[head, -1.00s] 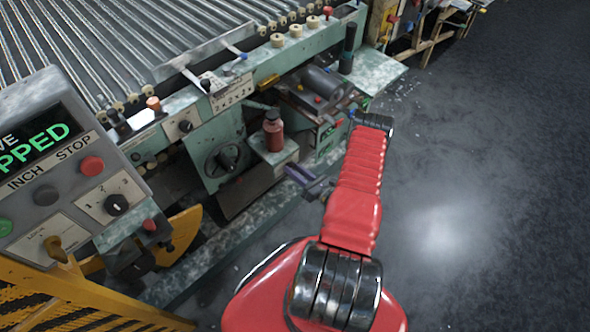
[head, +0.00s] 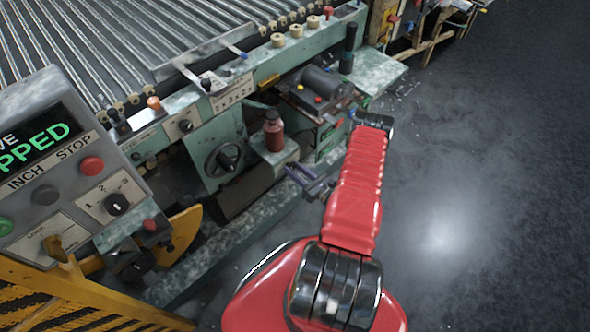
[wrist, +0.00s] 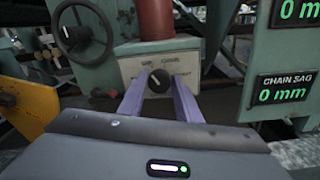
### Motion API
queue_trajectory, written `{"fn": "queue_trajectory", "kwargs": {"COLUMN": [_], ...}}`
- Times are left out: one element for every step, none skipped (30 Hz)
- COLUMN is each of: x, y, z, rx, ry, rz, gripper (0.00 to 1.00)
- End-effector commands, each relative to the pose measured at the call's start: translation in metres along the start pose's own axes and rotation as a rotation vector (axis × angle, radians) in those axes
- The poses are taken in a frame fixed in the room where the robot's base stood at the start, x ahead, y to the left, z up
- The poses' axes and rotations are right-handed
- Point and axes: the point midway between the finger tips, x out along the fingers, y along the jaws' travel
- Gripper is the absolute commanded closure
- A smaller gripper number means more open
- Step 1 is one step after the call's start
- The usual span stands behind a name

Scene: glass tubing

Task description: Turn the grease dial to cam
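A black round dial (wrist: 159,82) is on a pale label plate (wrist: 190,64) below a red cylinder in the wrist view. Small words surround the dial; one at the upper right looks like "CHAIN", the others are too small or covered to read surely. I cannot tell which word the dial points to. My gripper (wrist: 161,79) has its two purple fingers apart, one on each side of the dial. I see no clear contact with it. In the head view my gripper (head: 309,183) is low in front of the green machine; the dial cannot be made out there.
The red bottle (head: 273,132) stands on a green ledge right of a black handwheel (head: 224,158). In the wrist view the handwheel (wrist: 84,33) is at upper left and a "CHAIN SAG 0 mm" display (wrist: 284,88) at right. Open floor (head: 470,190) lies to the right.

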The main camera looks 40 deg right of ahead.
Motion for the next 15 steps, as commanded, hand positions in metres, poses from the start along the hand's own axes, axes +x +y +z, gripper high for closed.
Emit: {"fn": "queue_trajectory", "kwargs": {"x": [-0.0001,-0.0001,0.0000,0.0000,0.0000,0.0000,0.0000,0.0000,0.0000,0.0001,0.0001,0.0000,-0.0001,-0.0004,-0.0012], "y": [0.0000,0.0001,0.0001,0.0001,0.0002,0.0002,0.0002,0.0003,0.0003,0.0003,0.0003,0.0003,0.0003,0.0002,0.0002], "z": [-0.0001,-0.0001,-0.0001,0.0000,0.0000,0.0000,0.0000,0.0000,0.0000,0.0000,0.0000,0.0000,0.0001,0.0001,0.0001], "rx": [0.000,0.000,0.000,0.000,0.001,0.001,0.000,0.000,0.001,0.000,0.000,0.001,0.001,0.001,0.001], "ry": [0.000,0.000,0.000,0.000,0.000,0.000,0.000,0.000,0.000,0.000,0.000,0.000,0.000,0.000,0.000], "rz": [0.000,0.000,0.000,0.000,0.000,0.001,0.001,0.001,0.001,0.001,0.001,0.001,0.001,0.001,0.001], "gripper": [0.65,0.63,0.60,0.58,0.56,0.54,0.54,0.54,0.54,0.54,0.54,0.54,0.54,0.54,0.54]}}
